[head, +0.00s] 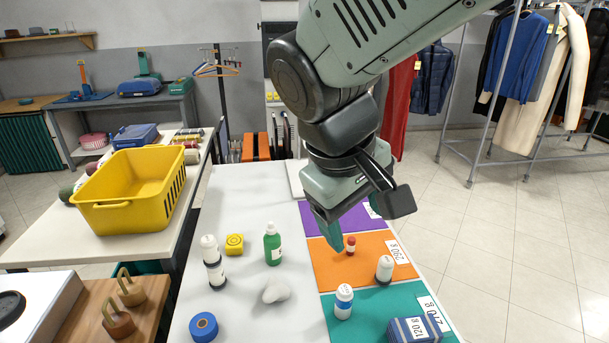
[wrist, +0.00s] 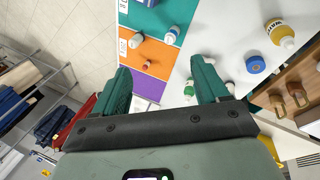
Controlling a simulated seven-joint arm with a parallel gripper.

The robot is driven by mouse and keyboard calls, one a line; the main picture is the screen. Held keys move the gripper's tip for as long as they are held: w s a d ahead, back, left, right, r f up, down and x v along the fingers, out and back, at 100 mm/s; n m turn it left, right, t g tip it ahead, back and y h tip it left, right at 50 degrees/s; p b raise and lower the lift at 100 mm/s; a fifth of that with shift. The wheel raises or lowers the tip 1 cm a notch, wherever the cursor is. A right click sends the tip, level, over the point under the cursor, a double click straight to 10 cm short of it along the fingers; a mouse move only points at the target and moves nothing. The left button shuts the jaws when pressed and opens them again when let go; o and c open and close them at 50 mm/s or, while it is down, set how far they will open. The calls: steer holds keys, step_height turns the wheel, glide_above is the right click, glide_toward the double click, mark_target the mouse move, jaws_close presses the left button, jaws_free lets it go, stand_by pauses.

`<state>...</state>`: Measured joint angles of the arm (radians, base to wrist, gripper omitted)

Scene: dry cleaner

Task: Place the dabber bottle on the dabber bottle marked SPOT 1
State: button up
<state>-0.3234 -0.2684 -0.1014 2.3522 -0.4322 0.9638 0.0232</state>
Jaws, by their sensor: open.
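Markings are too small to read, so I cannot tell which bottle is SPOT 1. A white-topped bottle with dark bands (head: 214,275) stands at the left of the white table; its tall shape may be two bottles stacked. A white bottle with a blue band (head: 343,302) stands on the teal mat and shows in the wrist view (wrist: 171,35). A white-and-dark bottle (head: 384,268) stands on the orange mat. My gripper (head: 348,228) is open and empty above the mats. Its teal fingers are spread in the wrist view (wrist: 162,78).
A small red bottle (head: 350,245) stands on the orange mat beneath my gripper. A green bottle (head: 273,245), yellow block (head: 235,244), white lump (head: 276,290) and blue roll (head: 204,326) occupy the table. A blue box (head: 414,330) is on the teal mat.

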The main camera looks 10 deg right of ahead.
steer(key=s+a+r+m+t+y, duration=0.1)
steer(key=s+r+m+t+y, duration=0.2)
steer(key=s, duration=0.4)
steer(key=shift+s+a+r+m, duration=0.25)
steer(key=shift+r+m, duration=0.55)
steer(key=shift+r, duration=0.2)
